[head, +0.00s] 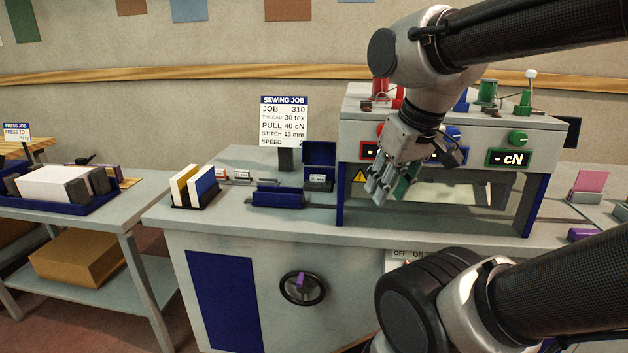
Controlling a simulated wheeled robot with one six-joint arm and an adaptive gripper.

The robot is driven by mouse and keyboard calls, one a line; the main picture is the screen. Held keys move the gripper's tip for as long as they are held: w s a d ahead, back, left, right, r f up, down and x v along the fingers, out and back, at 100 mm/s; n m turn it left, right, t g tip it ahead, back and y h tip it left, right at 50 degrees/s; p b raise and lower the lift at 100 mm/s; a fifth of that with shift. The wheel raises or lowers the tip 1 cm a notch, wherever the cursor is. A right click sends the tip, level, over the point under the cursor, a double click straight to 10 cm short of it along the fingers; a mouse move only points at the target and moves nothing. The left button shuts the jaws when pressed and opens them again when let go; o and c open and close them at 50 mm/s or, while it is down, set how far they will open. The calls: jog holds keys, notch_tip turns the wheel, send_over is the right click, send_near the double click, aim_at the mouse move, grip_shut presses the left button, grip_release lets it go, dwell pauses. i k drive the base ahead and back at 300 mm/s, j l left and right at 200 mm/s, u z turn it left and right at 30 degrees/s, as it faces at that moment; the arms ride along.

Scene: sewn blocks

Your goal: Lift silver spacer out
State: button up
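I cannot pick out a silver spacer for certain in the head view. Small pale pieces with labels, one (241,175) and another (318,179), lie on the bench top around the blue holder, too small to identify. My gripper (378,190) hangs in front of the sewing machine's opening, fingers pointing down and left. It is above the bench and apart from the small pieces. I see nothing clearly held, but the fingers overlap and their gap is unclear. A green patch (404,187) shows just behind the fingers; I cannot tell what it is.
The grey machine (545,135) with spools on top stands behind my gripper. A blue holder (279,197) and a rack with upright cream and blue blocks (194,186) stand left on the bench. A blue tray (62,207) with white and grey blocks sits on the left table.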

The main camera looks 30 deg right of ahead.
aim_at(315, 179)
jog(key=i+j+z, duration=0.1)
jog(key=z, duration=0.5)
jog(key=i+j+z, duration=0.15)
jog(key=j, duration=0.25)
jog(key=i+j+z, duration=0.15)
jog(key=j, duration=0.3)
jog(key=i+j+z, duration=0.15)
jog(key=j, duration=0.3)
jog(key=j+z, duration=0.15)
jog(key=j, duration=0.3)
jog(key=i+j, duration=0.1)
jog(key=j, duration=0.3)
jog(key=i+j, duration=0.1)
jog(key=j, duration=0.35)
